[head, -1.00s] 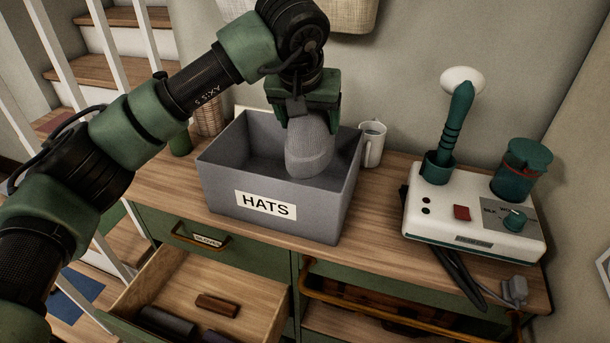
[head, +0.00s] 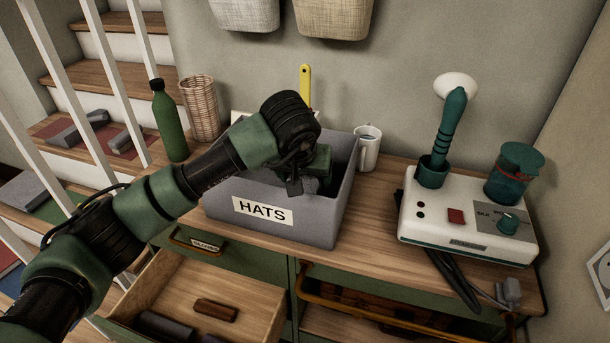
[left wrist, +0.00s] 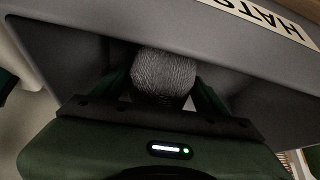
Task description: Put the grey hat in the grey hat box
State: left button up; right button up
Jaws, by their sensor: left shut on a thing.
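The grey hat box (head: 230,207) with a "HATS" label stands open on the wooden bench top. My left gripper (head: 318,180) reaches down inside the box, near its right side. The grey knitted hat (left wrist: 163,77) is between my left fingers in the left wrist view, with the box wall (left wrist: 75,60) close beyond it. In the head view the hat is hidden by my arm and the box walls. I cannot tell whether the hat touches the box floor. My right gripper is not in view.
A white mug (head: 367,150) stands just behind the box's right side. A white device (head: 470,232) with green parts is to the right. A green bottle (head: 169,125) and wicker basket (head: 200,108) stand behind left. An open drawer (head: 240,285) juts out below.

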pick_arm(q)
jog(key=shift+f+b, duration=0.2)
jog(key=shift+b, duration=0.1)
jog(key=o, duration=1.4)
jog(key=shift+r, duration=0.1)
jog(key=shift+r, duration=0.1)
jog(key=shift+r+p, duration=0.2)
jog(key=shift+p, duration=0.15)
jog(key=b+v, duration=0.2)
jog(key=v, duration=0.9)
jog(key=shift+s+r, duration=0.25)
jog(key=shift+s, duration=0.05)
